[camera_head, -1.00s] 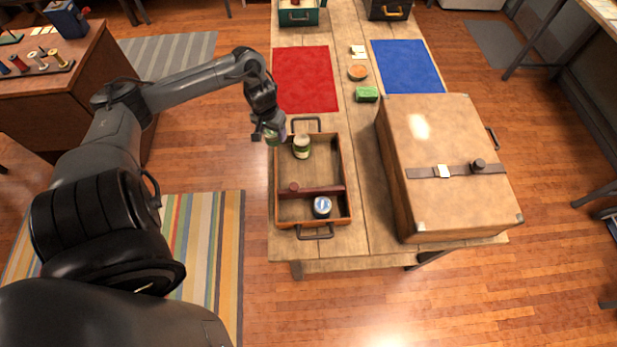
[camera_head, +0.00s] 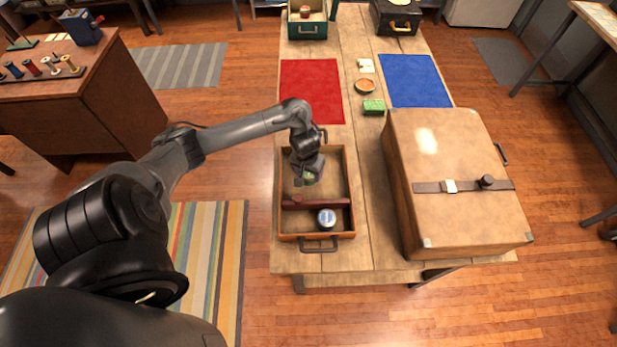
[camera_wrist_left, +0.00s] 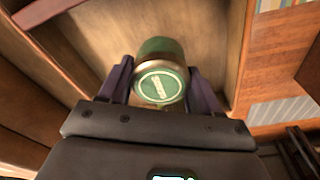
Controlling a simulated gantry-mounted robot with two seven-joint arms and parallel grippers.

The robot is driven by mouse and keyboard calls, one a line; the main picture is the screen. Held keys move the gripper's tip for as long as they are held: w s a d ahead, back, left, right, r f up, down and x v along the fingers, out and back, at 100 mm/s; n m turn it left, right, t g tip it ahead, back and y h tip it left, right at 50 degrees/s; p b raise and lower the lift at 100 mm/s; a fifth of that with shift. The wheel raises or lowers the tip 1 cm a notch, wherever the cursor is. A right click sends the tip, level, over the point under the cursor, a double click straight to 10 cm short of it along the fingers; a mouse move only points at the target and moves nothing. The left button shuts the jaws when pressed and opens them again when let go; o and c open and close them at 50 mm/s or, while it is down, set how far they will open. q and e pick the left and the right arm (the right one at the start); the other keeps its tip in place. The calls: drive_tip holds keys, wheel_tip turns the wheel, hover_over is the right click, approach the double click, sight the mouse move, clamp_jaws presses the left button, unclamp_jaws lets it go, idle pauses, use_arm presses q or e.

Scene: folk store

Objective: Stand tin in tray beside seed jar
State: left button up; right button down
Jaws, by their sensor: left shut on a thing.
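My left gripper (camera_head: 306,175) is over the far compartment of the wooden tray (camera_head: 289,237). It is shut on a green tin (camera_head: 310,180), low inside the tray walls; I cannot tell if it touches the floor. The green-labelled jar with a pale lid, seen earlier in that compartment, is hidden behind my gripper. A jar with a blue-white lid (camera_head: 327,217) stands in the near compartment. My right gripper is out of view.
A dark red divider (camera_head: 316,203) crosses the tray. A large tan case (camera_head: 450,170) stands close to its right. Red (camera_head: 311,90) and blue (camera_head: 413,80) mats lie flat on the table.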

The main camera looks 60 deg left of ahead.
sight(309, 178)
use_arm(q)
wheel_tip(309, 178, down, 4)
drive_tip(key=shift+s+r+b, duration=0.1)
drive_tip(key=shift+r+b, duration=0.15)
drive_tip(key=shift+b, duration=0.35)
drive_tip(key=shift+f, duration=0.15)
drive_tip(key=o, duration=1.1)
